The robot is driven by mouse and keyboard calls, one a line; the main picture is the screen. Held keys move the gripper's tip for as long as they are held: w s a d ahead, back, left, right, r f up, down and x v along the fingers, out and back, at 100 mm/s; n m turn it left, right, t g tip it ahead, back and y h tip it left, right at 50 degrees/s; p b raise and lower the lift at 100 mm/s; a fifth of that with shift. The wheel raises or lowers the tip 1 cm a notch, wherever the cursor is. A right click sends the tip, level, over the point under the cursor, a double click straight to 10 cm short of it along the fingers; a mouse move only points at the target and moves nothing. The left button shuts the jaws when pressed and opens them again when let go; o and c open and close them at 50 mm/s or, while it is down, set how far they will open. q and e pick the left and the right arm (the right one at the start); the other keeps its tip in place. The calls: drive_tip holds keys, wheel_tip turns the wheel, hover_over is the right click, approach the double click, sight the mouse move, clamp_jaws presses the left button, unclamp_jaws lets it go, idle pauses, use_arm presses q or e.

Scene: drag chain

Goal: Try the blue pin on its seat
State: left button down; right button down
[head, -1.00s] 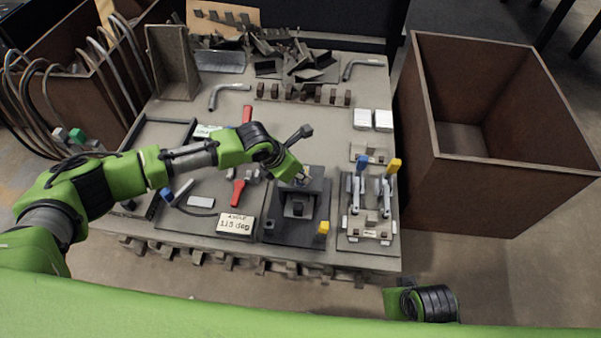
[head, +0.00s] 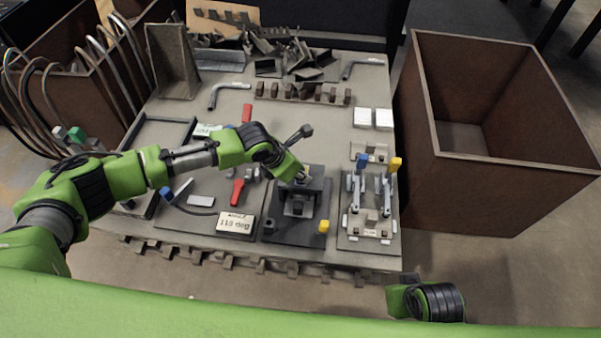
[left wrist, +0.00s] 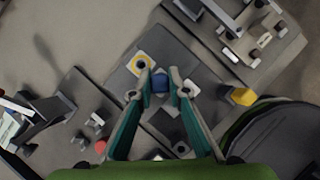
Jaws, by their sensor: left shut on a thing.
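Just beyond the fingertips, up and left in the left wrist view, is a yellow-and-white square with a dark round centre (left wrist: 143,65), possibly a seat. I cannot tell whether the pin touches anything below it. My right gripper is out of view; only part of that arm shows at the bottom right.
A sign (head: 236,223) reading about 119 deg lies left. A brown bin (head: 510,190) stands right of the table.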

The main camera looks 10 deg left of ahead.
use_arm(q)
drive_tip(key=shift+f, duration=0.1)
idle(0.3)
drive_tip(key=c, duration=1.8)
unclamp_jaws()
drive_tip(key=shift+c, duration=0.2)
drive_tip(key=v, duration=1.2)
drive_tip(key=shift+s, duration=0.1)
